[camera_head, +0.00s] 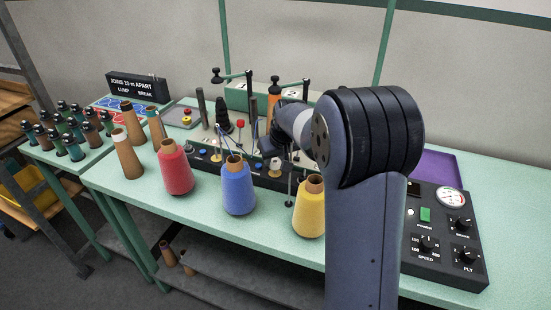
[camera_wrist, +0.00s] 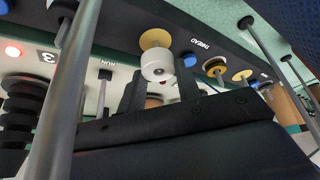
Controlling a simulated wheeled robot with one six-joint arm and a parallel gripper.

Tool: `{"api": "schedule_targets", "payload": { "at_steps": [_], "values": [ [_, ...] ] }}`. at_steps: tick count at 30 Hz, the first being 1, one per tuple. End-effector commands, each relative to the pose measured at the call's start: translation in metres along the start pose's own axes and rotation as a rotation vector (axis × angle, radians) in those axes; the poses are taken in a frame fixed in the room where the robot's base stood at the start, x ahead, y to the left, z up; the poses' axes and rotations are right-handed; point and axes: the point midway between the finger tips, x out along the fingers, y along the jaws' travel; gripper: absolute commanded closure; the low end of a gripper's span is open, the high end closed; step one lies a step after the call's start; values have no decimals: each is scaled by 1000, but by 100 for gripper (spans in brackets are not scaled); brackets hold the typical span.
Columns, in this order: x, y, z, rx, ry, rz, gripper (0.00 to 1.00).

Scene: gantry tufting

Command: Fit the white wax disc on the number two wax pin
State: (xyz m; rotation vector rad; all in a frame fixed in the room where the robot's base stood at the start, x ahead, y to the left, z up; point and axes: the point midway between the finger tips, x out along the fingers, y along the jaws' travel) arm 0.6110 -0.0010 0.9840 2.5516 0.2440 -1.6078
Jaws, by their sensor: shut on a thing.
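The white wax disc (camera_wrist: 158,66) is between the fingertips of my gripper (camera_wrist: 160,80) in the wrist view. The jaws are shut on it. A gold round plate (camera_wrist: 155,38) shows just behind the disc; a gap between them cannot be judged, and any pin there is hidden. In the head view a small white disc (camera_head: 276,162) shows by the dark panel, left of my arm. My fingers are mostly hidden there.
More gold plates (camera_wrist: 242,75) sit along the dark panel. Thin metal posts (camera_wrist: 70,90) stand close on the left of the wrist view. Red (camera_head: 175,167), blue (camera_head: 238,187) and yellow (camera_head: 309,207) yarn cones stand in front. A control box (camera_head: 445,235) is at right.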

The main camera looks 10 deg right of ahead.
Motion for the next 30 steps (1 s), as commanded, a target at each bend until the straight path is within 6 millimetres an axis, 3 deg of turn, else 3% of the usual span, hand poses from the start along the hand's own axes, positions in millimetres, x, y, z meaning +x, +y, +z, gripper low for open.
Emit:
{"api": "schedule_targets", "payload": {
  "at_steps": [1, 4, 5, 14, 23, 30],
  "values": [
    [24, -3, 25, 6, -56, -13, 89],
    [25, -3, 25, 6, -57, -12, 89],
    [25, -3, 25, 6, -57, -12, 67],
    [25, -3, 25, 6, -60, -13, 43],
    [22, -3, 25, 6, -59, -13, 43],
    [-14, -2, 20, 5, -43, -9, 43]
  ]
}}
